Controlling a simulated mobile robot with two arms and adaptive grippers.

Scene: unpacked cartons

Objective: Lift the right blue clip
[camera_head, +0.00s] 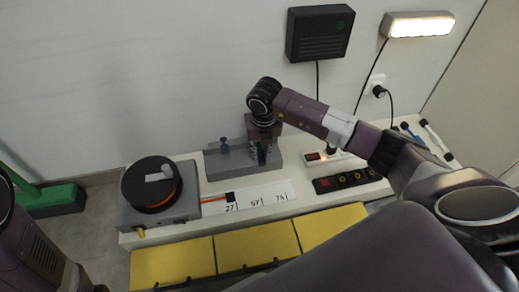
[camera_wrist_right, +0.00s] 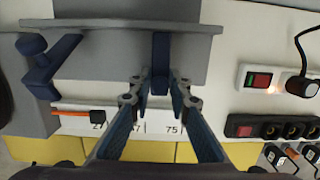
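A grey stepped block (camera_head: 214,166) stands on the white bench and holds two dark blue clips. The left blue clip (camera_head: 224,146) stands apart from my arm; it also shows in the right wrist view (camera_wrist_right: 40,68). The right blue clip (camera_wrist_right: 160,66) shows as an upright blue bar on the block's front. My right gripper (camera_wrist_right: 160,84) is open, pointing at the block, with one finger on each side of the right clip. I cannot tell whether the fingers touch it. In the head view my right wrist partly hides this clip. My left gripper is out of view.
A grey box with a black disc (camera_head: 150,184) stands left of the block. A numbered white strip (camera_head: 265,199) lies in front, above yellow drawers (camera_head: 174,262). A white power strip (camera_head: 335,160) and a black socket panel (camera_head: 346,181) lie to the right.

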